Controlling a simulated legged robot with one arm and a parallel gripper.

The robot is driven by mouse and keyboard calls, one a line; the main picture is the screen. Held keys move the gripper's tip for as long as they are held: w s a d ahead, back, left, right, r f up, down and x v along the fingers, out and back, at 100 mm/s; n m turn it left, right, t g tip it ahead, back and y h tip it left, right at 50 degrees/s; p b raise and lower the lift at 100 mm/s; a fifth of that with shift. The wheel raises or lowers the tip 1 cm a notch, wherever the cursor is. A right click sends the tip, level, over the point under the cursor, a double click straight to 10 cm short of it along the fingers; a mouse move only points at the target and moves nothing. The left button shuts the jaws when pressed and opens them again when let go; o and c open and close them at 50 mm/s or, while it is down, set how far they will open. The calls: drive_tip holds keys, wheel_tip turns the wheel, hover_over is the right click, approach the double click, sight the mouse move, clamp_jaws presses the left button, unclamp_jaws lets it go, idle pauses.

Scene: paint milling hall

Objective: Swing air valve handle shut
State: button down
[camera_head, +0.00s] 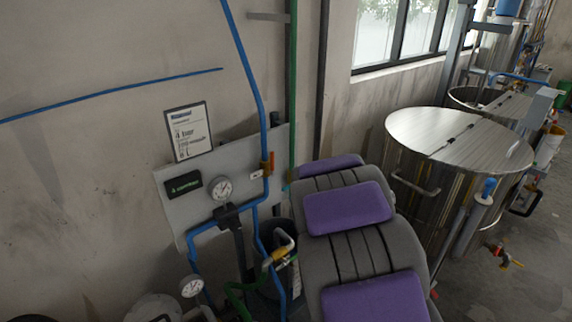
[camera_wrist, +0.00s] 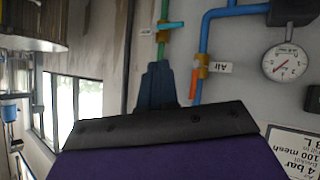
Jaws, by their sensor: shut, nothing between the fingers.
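The air valve is on a vertical blue pipe and has an orange handle (camera_head: 271,160), which stands roughly along the pipe. The wrist view appears upside down; there the orange handle (camera_wrist: 194,84) is beside the white "Air" label (camera_wrist: 220,67). My gripper (camera_wrist: 157,66) shows as dark, closed fingers just left of the handle in that view. A small gap shows between them; the depth between them is hard to tell. In the head view my arm hides the gripper.
A grey panel (camera_head: 172,207) carries a gauge (camera_head: 221,188) and blue pipes. A green pipe (camera_head: 293,75) runs close beside the air valve; the wrist view shows a fitting (camera_wrist: 163,34) on it. A sign (camera_head: 188,131) hangs above the panel. Steel tanks (camera_head: 458,140) stand at right.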

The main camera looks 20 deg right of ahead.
sight(272, 157)
drive_tip(key=w+a+r+n+t+y+p, duration=0.1)
drive_tip(key=w+t+y+p, duration=0.1)
drive_tip(key=w, duration=0.4)
drive_tip(key=w+a+n+t+y+p, duration=0.1)
drive_tip(key=w+a+t+y+p, duration=0.1)
drive_tip(key=w, duration=0.4)
drive_tip(key=w+a+r+n+t+y+p, duration=0.1)
drive_tip(key=w+t+y+p, duration=0.1)
drive_tip(key=w, duration=0.4)
drive_tip(key=shift+a+r+t+y+p, duration=0.2)
drive_tip(key=shift+y+p, duration=0.15)
drive_tip(key=shift+y, duration=0.25)
drive_tip(key=shift+a+r+t+y+p, duration=0.1)
drive_tip(key=shift+a+r+y+p, duration=0.15)
drive_tip(key=shift+y, duration=0.35)
drive_tip(key=shift+f, duration=0.1)
drive_tip(key=shift+d, duration=0.1)
drive_tip(key=shift+w+d+p, duration=0.2)
drive_tip(key=shift+d+p, duration=0.55)
drive_tip(key=shift+d, duration=0.1)
